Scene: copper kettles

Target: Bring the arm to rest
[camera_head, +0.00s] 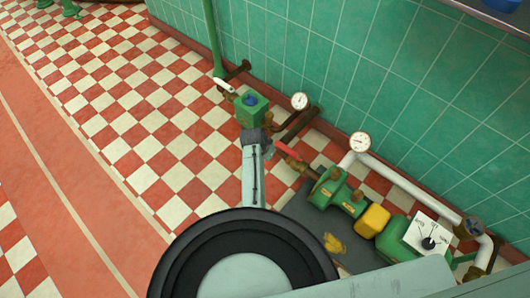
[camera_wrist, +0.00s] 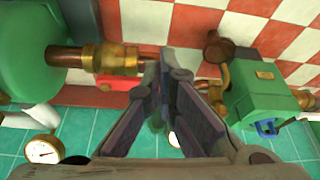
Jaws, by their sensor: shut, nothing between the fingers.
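My gripper (camera_wrist: 166,68) is shut and empty, its dark fingers meeting at the tips in the wrist view. In the head view my gripper (camera_head: 268,146) is at the far end of my pale arm, close to the pipework along the wall. A red-handled valve (camera_head: 289,153) lies just right of it. In the wrist view a red part (camera_wrist: 118,84) and a brass fitting (camera_wrist: 118,60) appear beside the left finger. I cannot tell whether the fingers touch them.
A green box with a blue knob (camera_head: 251,108) stands just beyond my gripper. A green pump (camera_head: 337,190), a yellow block (camera_head: 373,220), gauges (camera_head: 359,142) and a white pipe (camera_head: 405,185) line the tiled wall (camera_head: 345,60) at right. The checkered floor (camera_head: 140,125) at left is clear.

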